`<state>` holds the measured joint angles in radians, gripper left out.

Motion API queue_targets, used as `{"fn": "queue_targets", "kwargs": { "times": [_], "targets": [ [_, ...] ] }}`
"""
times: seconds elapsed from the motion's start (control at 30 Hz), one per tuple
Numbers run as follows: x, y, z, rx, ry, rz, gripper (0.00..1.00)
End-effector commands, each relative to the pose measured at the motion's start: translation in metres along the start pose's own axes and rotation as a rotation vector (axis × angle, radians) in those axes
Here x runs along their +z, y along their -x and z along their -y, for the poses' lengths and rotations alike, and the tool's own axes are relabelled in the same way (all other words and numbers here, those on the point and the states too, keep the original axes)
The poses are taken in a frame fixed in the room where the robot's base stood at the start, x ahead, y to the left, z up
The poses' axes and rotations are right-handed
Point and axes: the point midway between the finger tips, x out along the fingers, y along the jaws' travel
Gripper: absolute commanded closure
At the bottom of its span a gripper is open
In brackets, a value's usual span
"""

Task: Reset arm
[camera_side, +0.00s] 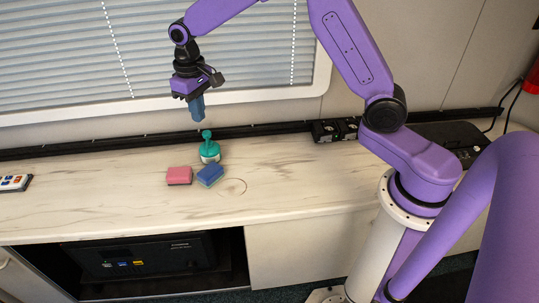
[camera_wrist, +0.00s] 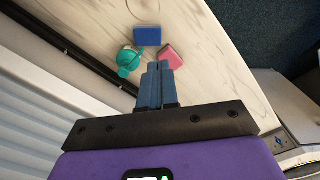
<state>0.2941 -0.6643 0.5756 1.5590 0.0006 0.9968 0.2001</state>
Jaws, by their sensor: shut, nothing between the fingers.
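My gripper (camera_side: 197,113) hangs in the air in front of the window blind, above the counter, with its blue fingers pointing down. Its fingers lie together in the wrist view (camera_wrist: 157,68), shut and empty. The purple arm is bent, with the wrist high above the counter. Below the fingers, clear of them, stand a teal dispenser-like object with a knob on top (camera_side: 209,147), a pink sponge (camera_side: 179,176) and a blue sponge (camera_side: 210,175). The wrist view shows the blue sponge (camera_wrist: 147,36), the pink sponge (camera_wrist: 170,53) and the teal object (camera_wrist: 129,60) beyond the fingertips.
The marble-patterned counter (camera_side: 110,205) is mostly clear, with a faint ring mark right of the blue sponge. A small item with coloured buttons (camera_side: 14,183) lies at the far left. Black boxes (camera_side: 335,130) stand at the back right. A dark appliance (camera_side: 150,256) sits in the open shelf below.

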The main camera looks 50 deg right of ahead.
Motion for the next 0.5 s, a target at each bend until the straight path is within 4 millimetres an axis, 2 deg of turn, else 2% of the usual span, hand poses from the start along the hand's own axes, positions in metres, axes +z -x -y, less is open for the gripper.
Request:
{"fn": "queue_targets", "kwargs": {
  "times": [0.03,0.23,0.5],
  "targets": [
    [0.017,0.009,0.009,-0.001,0.047,-0.003,1.0],
    [0.084,0.032,0.035,-0.004,0.228,-0.007,1.0],
    [0.184,0.051,0.046,-0.008,0.471,-0.011,1.0]
  ]
}}
